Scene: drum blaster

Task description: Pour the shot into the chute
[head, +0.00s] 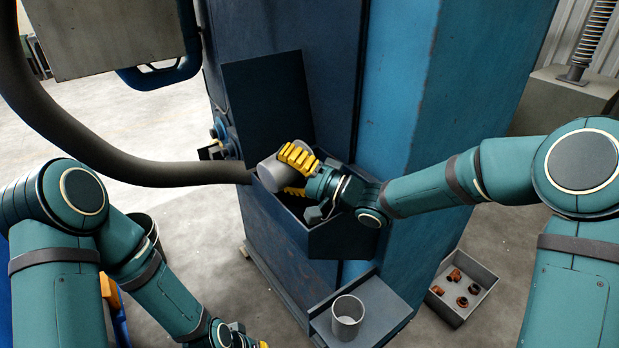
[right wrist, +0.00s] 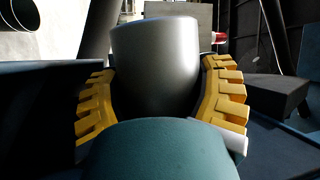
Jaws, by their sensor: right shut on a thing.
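My right gripper (head: 291,174) has its yellow fingers shut around a grey metal cup (head: 271,176). The cup is tilted over the opening of the chute (head: 345,242), a dark blue box on the front of the blue machine, with its lid (head: 266,98) standing open behind. In the right wrist view the cup (right wrist: 155,65) sits between both fingers (right wrist: 158,100). The inside of the cup is hidden and no shot can be made out. My left gripper (head: 258,343) is at the bottom edge of the head view, mostly cut off, low and away from the chute.
A second grey cup (head: 347,318) stands upright on a low shelf (head: 388,318) below the chute. A grey tray (head: 481,292) with several brown pieces is on the floor at right. A thick dark hose (head: 110,160) crosses at left, ending near the chute.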

